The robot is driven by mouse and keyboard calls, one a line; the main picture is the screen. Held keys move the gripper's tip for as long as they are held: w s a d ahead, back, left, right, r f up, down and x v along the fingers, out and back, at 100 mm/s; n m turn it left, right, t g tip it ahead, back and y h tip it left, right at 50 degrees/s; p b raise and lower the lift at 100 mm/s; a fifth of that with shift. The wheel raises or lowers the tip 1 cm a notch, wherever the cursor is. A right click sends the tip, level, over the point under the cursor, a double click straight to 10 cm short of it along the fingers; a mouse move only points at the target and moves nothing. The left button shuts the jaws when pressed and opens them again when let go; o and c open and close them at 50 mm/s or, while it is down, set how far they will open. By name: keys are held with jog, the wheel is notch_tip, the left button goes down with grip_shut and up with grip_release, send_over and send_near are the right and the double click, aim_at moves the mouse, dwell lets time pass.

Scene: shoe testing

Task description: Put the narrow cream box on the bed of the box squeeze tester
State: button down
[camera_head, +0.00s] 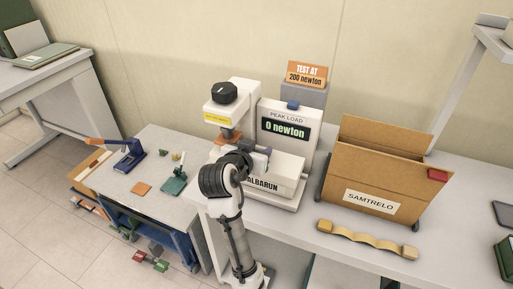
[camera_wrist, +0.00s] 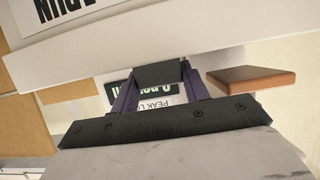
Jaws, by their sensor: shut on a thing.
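The narrow cream box (camera_head: 287,187), with a label ending in "ALBARUN", is at the front of the box squeeze tester (camera_head: 287,117). My gripper (camera_head: 260,148) is shut on its upper part, and my arm hides some of its left side. In the wrist view the box (camera_wrist: 150,38) spans the top, its lettering upside down, beyond my gripper's fingers (camera_wrist: 158,74). The tester's orange-brown press plate (camera_head: 230,135) is near the box's left end; it also shows in the wrist view (camera_wrist: 250,78). The box is over the tester's pale base (camera_head: 290,204); I cannot tell whether it touches. The display reads "0 newton".
An open cardboard carton (camera_head: 372,180) marked "SAMTRELO" stands right of the tester. A twisted tan strip (camera_head: 366,240) lies before it on the bench. A lower table (camera_head: 150,210) at left holds small tools. The orange sign (camera_head: 307,74) reads "TEST AT 200 newton".

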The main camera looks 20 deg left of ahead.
jog(key=c, duration=0.7)
grip_release()
jog(key=shift+f, duration=0.1)
